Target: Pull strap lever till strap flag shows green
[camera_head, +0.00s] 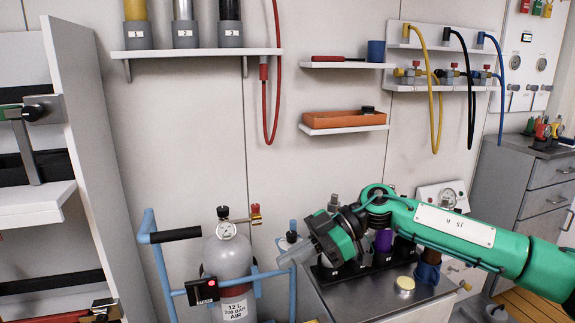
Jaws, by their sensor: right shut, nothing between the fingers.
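A grey air cylinder (229,258) stands upright in a blue frame (163,270). A black box with a red patch (202,291) sits on the frame's front bar; I cannot tell whether it is the strap flag. At the left, a rack (85,130) carries black straps. My right gripper (287,257) is shut and empty, right of the cylinder. My left gripper is out of view.
A metal-topped bench (375,292) with several dark containers stands below my right arm. Wall shelves above hold an orange tray (344,119), and a red hose (276,85) hangs down. A grey drawer cabinet (530,180) stands at the far right.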

